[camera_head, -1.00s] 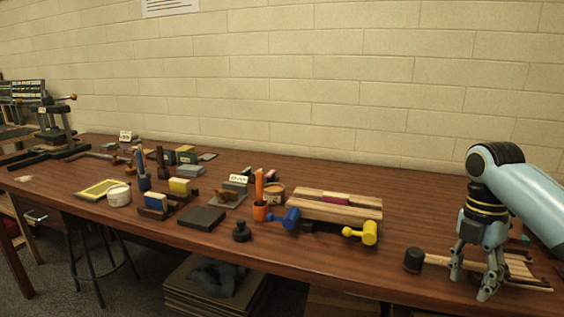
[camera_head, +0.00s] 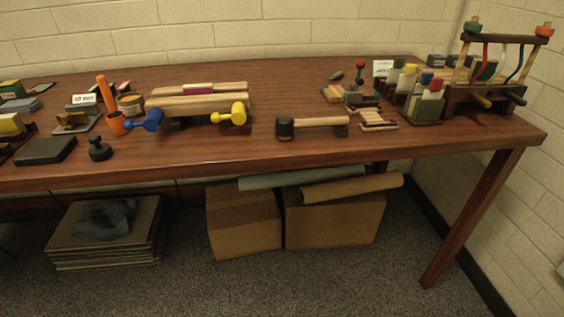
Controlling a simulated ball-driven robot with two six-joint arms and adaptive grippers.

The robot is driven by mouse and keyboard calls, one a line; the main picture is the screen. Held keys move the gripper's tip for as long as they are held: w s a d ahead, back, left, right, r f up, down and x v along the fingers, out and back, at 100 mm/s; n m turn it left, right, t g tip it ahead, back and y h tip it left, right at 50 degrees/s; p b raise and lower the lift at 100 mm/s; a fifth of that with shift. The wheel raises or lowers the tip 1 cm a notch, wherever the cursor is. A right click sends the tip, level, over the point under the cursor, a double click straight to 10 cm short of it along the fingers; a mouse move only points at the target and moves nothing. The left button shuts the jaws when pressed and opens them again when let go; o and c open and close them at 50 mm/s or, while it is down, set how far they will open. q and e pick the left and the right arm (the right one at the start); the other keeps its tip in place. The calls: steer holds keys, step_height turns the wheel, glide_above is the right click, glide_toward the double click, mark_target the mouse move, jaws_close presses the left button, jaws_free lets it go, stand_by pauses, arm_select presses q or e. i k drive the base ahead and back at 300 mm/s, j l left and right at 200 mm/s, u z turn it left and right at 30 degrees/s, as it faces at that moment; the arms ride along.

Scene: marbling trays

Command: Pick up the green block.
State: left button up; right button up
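No thing in view is plainly a separate green block. Neither of my grippers is in view.
Cardboard boxes (camera_head: 243,222) lie below. The table's front strip is mostly clear.

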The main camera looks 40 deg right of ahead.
mark_target(489, 69)
steer(key=z, duration=2.25)
